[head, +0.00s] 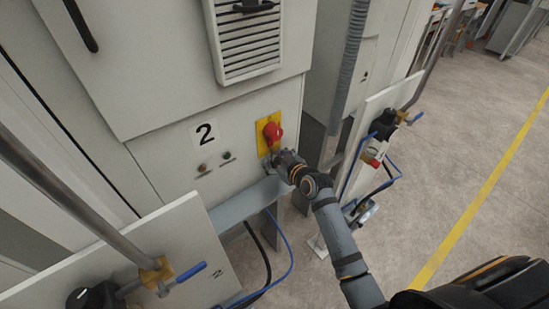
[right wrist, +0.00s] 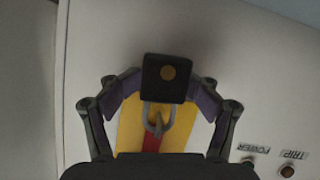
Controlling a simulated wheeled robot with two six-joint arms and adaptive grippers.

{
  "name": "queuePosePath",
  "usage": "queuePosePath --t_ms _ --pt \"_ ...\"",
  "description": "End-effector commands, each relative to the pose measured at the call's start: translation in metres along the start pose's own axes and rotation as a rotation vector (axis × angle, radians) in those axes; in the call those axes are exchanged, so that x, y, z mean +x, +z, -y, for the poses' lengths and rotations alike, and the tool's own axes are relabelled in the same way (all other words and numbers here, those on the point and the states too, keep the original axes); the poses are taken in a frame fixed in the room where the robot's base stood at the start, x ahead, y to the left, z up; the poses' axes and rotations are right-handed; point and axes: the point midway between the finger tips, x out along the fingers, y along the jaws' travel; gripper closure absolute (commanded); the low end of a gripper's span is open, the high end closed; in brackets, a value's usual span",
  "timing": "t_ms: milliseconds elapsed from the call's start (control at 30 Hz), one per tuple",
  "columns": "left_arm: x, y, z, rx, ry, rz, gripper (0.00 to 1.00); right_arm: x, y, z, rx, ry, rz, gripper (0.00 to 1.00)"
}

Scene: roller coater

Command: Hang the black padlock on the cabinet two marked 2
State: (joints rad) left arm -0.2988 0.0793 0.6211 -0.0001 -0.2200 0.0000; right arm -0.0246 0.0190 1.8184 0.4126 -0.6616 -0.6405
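The cabinet (head: 150,165) marked 2 (head: 205,134) has a red rotary switch (head: 273,131) on a yellow plate (head: 262,140). My right gripper (head: 282,158) is at the plate's lower edge. In the right wrist view, the black padlock (right wrist: 166,78) with a brass keyhole sits between the purple fingertips, which close on its sides. Its grey shackle (right wrist: 155,118) lies in front of the yellow plate and the red handle (right wrist: 158,141). I cannot tell whether the shackle passes through the switch. The padlock is not distinct in the head view. My left gripper is not in view.
Small indicators (head: 227,156) are left of the switch. A vent grille (head: 248,45) is above. Panels with valves and blue handles stand at lower left (head: 165,245) and right (head: 375,130). Blue and black hoses hang below. Open floor (head: 450,150) lies to the right.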

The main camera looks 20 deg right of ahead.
Motion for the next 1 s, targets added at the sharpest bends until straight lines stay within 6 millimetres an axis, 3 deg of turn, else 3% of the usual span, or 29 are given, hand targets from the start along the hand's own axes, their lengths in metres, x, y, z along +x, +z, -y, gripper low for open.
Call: queuePosePath --t_ms 267,700,1000 --pt "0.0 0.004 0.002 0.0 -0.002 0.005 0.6 -0.008 -0.002 -0.002 -0.002 0.004 -0.006 0.37" --pt "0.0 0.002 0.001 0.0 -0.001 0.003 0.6 -0.104 0.0 0.0 -0.008 -0.001 0.0 0.37" --pt "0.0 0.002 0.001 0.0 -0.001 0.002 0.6 -0.122 -0.001 0.001 0.0 0.0 -0.003 0.37"
